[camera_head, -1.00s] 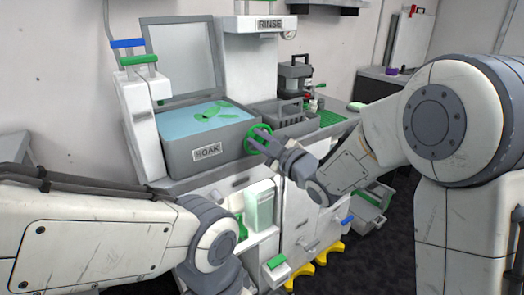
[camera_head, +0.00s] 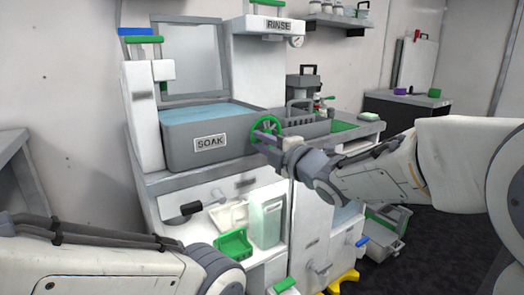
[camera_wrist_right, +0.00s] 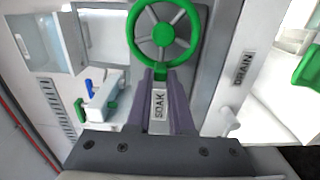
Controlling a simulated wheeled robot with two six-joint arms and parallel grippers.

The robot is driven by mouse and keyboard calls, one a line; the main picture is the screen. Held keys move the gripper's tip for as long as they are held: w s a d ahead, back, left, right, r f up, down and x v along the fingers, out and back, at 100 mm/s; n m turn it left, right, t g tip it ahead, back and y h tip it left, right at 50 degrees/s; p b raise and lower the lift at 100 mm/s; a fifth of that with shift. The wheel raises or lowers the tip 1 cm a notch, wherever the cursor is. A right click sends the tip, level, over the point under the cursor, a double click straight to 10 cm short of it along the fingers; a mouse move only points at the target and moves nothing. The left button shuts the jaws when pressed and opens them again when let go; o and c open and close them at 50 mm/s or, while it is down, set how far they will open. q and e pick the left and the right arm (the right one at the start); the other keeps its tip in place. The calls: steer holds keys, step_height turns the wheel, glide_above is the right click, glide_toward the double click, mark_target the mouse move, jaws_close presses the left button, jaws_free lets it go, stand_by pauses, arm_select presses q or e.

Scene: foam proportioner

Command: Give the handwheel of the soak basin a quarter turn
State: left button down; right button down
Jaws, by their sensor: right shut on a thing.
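The green spoked handwheel (camera_head: 266,124) is on the front of the grey soak basin (camera_head: 180,150), right of its SOAK label (camera_head: 210,142). In the right wrist view the handwheel (camera_wrist_right: 163,36) faces me, with its near rim between the fingertips. My right gripper (camera_head: 267,141) is shut on that rim; the fingers hide a small part of it.
The basin's lid stands open (camera_head: 188,57) behind the blue water. A RINSE unit (camera_head: 272,50) rises beside it. Below are a green bin (camera_head: 233,246) and a pale container (camera_head: 267,219).

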steer(key=shift+f+n, duration=0.2)
steer(key=shift+n, duration=0.1)
steer(key=c, duration=0.8)
jaws_free()
steer(key=shift+r, duration=0.1)
steer(key=p+v, duration=0.1)
steer(key=v, duration=0.9)
steer(key=shift+s, duration=0.2)
steer(key=shift+d, duration=0.1)
